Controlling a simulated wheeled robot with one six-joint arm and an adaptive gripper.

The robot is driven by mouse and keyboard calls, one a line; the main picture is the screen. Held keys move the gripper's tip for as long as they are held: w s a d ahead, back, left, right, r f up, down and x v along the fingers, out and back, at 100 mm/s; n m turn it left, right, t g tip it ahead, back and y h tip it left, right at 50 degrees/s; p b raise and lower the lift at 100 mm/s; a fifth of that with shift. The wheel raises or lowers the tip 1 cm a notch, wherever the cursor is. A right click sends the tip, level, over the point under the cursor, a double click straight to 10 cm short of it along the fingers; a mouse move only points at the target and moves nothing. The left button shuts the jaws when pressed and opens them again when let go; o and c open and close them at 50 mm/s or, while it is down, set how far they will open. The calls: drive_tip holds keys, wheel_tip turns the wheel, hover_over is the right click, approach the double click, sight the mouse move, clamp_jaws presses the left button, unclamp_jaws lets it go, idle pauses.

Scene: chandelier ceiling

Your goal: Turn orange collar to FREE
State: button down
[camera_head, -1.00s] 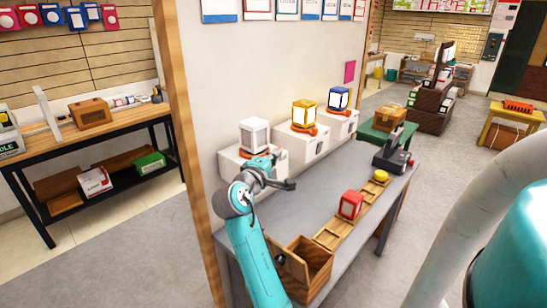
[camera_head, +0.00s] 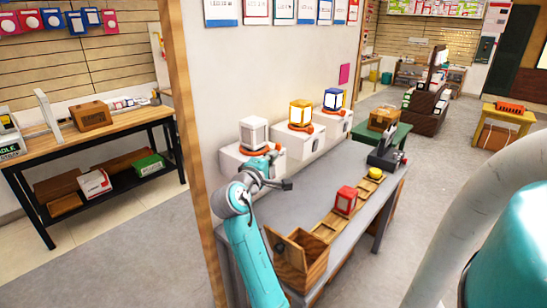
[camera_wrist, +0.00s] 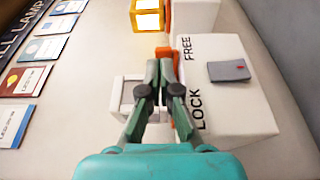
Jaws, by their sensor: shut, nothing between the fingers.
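The white lamp (camera_head: 253,131) stands on a white box (camera_head: 233,158) fixed to the wall, with an orange collar (camera_head: 256,152) at its base. In the wrist view the box (camera_wrist: 235,105) carries the words LOCK, nearer my gripper's side, and FREE, further up. A piece of orange collar (camera_wrist: 167,52) shows just past my fingertips; the fingers hide the rest. My gripper (camera_wrist: 160,64) is shut and empty, beside the collar; I cannot tell whether it touches. In the head view my gripper (camera_head: 271,156) is at the right of the collar. The white lamp (camera_wrist: 128,92) is partly behind the left finger.
A yellow lamp (camera_head: 300,113) and a blue lamp (camera_head: 333,98) stand on similar boxes further along the wall. Below, the grey bench holds a red lamp (camera_head: 345,200) and an open wooden crate (camera_head: 315,262).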

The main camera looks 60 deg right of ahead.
drive_tip(key=s+a, duration=0.1)
drive_tip(key=a, duration=0.8)
drive_tip(key=shift+s+a, duration=0.3)
drive_tip(key=shift+s, duration=0.1)
drive_tip(key=w+a+f+n+t+y, duration=0.1)
drive_tip(key=a+f+n+t+y, duration=0.1)
drive_tip(key=a+f+t, duration=0.45)
drive_tip(key=w+a+f+n+t+y, duration=0.1)
drive_tip(key=a+f+n+t+y, duration=0.2)
drive_tip(key=f, duration=0.6)
drive_tip(key=s+a+f+n+t+y, duration=0.15)
drive_tip(key=s+a+f+y, duration=0.4)
drive_tip(key=a+f, duration=0.55)
drive_tip(key=s+a+f+m+t+y, duration=0.25)
drive_tip(key=s+a+y, duration=0.25)
drive_tip(key=s+a, duration=0.75)
drive_tip(key=s+a+r+m+y, duration=0.1)
drive_tip(key=s+a+r+m, duration=0.1)
drive_tip(key=s, duration=0.4)
drive_tip(key=s+a+r+m+y, duration=0.1)
drive_tip(key=s+a+r+m, duration=0.1)
drive_tip(key=s, duration=0.5)
drive_tip(key=shift+s+r+m, duration=0.2)
drive_tip(key=shift+r+m, duration=0.2)
drive_tip(key=shift+r, duration=0.1)
